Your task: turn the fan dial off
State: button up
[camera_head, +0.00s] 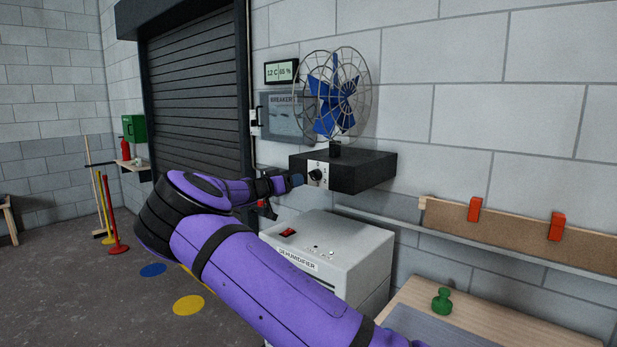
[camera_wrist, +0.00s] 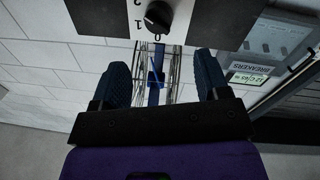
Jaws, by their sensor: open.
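The fan dial (camera_head: 316,175) is a dark round knob on a white plate marked 0, 1 and 2, on the front of a black box. In the wrist view the dial (camera_wrist: 158,14) is near the top edge, above and beyond the fingertips. A light mark on it seems to face the 1, but it is too small to be sure. My gripper (camera_head: 296,181) is just left of the dial in the head view. In the wrist view my gripper (camera_wrist: 162,64) is open, with nothing between its blue fingers. The blue-bladed fan (camera_head: 336,97) stands on the box.
A white dehumidifier (camera_head: 341,255) with a red switch stands below the fan box. A breaker panel (camera_head: 283,118) and a small display (camera_head: 281,71) are on the wall behind. A bench with a green knobbed object (camera_head: 441,301) is at the lower right.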

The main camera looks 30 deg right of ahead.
aim_at(311, 176)
jog(key=x, duration=1)
jog(key=c, duration=0.9)
